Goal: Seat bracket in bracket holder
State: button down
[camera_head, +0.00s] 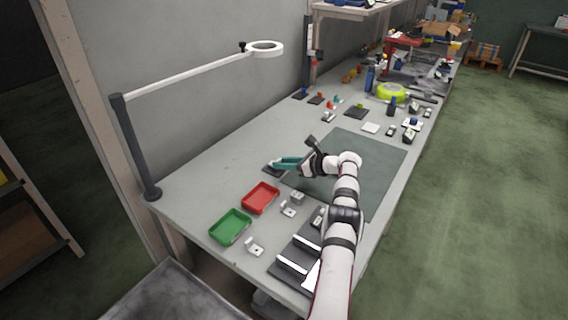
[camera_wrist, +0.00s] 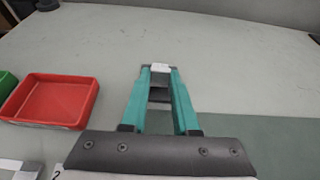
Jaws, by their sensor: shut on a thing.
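My gripper (camera_head: 274,164) has teal fingers and reaches left over the bench, at the left edge of the green mat. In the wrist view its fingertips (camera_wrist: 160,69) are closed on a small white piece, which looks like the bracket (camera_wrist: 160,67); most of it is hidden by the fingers. A dark block, likely the bracket holder (camera_head: 270,169), lies on the bench right at the fingertips. Dark parts of it show between the fingers in the wrist view (camera_wrist: 159,96). I cannot tell whether the bracket touches the holder or sits in it.
A red tray (camera_head: 247,205) and a green tray (camera_head: 215,238) stand nearer on the bench. Loose white brackets (camera_head: 288,209) lie beside them. The green mat (camera_head: 375,160) is mostly bare. A lamp arm (camera_head: 190,76) rises at the back left. Small parts crowd the far bench.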

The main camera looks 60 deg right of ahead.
jog(key=shift+f, duration=0.8)
jog(key=c, duration=0.6)
grip_release()
jog(key=v, duration=1.6)
jog(key=shift+f, duration=0.1)
